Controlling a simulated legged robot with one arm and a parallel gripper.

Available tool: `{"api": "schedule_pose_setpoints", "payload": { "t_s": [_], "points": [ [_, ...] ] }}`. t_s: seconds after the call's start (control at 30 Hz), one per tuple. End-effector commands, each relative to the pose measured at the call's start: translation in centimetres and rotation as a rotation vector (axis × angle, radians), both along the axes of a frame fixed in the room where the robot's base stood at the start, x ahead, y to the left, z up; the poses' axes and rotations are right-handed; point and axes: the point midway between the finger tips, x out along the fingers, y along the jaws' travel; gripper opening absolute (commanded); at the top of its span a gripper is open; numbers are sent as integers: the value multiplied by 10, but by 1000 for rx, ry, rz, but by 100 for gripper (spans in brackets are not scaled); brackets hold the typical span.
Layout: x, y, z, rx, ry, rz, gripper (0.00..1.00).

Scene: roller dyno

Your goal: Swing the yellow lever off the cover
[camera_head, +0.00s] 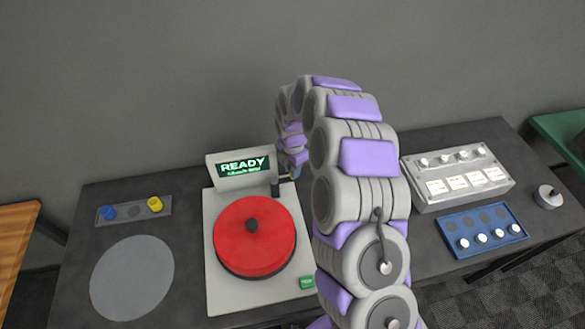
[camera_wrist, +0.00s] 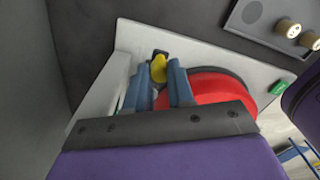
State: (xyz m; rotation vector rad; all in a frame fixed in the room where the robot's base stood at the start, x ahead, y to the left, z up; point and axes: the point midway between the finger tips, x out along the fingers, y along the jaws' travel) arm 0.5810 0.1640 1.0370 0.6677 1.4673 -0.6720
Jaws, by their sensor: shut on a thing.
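The yellow lever (camera_wrist: 158,68) shows in the wrist view between the two blue fingers of my gripper (camera_wrist: 163,85), at the edge of the red cover (camera_wrist: 212,86). My gripper is shut on the lever. In the head view my arm reaches over the machine's right side and hides most of the gripper and lever near the back right corner of the cover.
The machine's screen (camera_head: 243,166) reads READY. Left are a grey round pad (camera_head: 132,278) and a small rack (camera_head: 131,212) with a blue and a yellow peg. Right are a grey box (camera_head: 458,180) with white knobs, a blue tray (camera_head: 480,230) and a round grey part (camera_head: 548,197).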

Motion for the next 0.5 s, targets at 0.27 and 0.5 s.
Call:
{"api": "schedule_pose_setpoints", "payload": {
  "t_s": [0.27, 0.5],
  "points": [
    [3, 1, 2, 3, -9, 5, 0],
    [4, 1, 2, 2, -10, 4, 35]
  ]
}}
